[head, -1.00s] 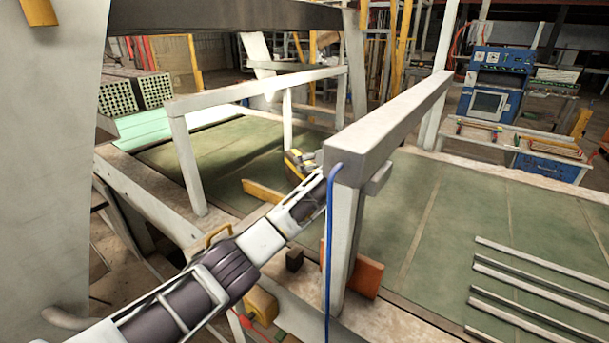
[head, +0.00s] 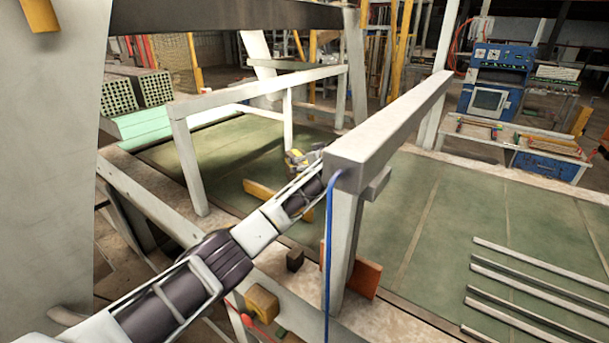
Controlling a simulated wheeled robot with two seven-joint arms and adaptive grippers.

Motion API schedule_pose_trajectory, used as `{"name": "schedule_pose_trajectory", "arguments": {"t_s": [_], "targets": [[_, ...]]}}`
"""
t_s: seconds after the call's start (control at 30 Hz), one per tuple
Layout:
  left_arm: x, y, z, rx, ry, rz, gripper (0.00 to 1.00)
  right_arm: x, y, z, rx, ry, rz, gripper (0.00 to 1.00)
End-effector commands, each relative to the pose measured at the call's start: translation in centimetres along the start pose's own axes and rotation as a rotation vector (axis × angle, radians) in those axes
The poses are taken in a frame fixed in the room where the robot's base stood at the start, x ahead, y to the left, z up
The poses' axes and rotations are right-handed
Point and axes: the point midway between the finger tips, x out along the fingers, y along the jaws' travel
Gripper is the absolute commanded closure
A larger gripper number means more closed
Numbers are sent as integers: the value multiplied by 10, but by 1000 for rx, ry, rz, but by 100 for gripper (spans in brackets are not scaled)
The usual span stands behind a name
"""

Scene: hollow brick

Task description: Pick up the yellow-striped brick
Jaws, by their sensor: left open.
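My left arm reaches in from the lower left, and my left gripper (head: 303,160) is at its far end, over the green floor behind the near post of the white frame. The gripper is open. A small yellow and dark thing, seemingly the yellow-striped brick (head: 296,157), shows right at the fingers. It is mostly hidden by the gripper, and I cannot tell whether they touch. My right gripper is not in view.
A white rail frame (head: 390,120) stands close to my forearm on the right, with a blue cable (head: 328,250). A yellow-orange plank (head: 262,192), a dark block (head: 295,260) and a yellow block (head: 262,303) lie nearby. Metal bars (head: 530,290) lie at right.

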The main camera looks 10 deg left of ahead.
Motion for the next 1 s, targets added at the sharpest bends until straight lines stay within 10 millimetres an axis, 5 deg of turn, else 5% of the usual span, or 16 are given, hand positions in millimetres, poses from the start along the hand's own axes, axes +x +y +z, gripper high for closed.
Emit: {"name": "schedule_pose_trajectory", "arguments": {"t_s": [0.17,0.87,1.0], "targets": [[0,0,0,0,0,0,9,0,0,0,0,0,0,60],[0,0,2,0,-3,0,99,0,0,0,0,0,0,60],[-1,1,-1,-4,2,3,100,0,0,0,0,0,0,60]]}}
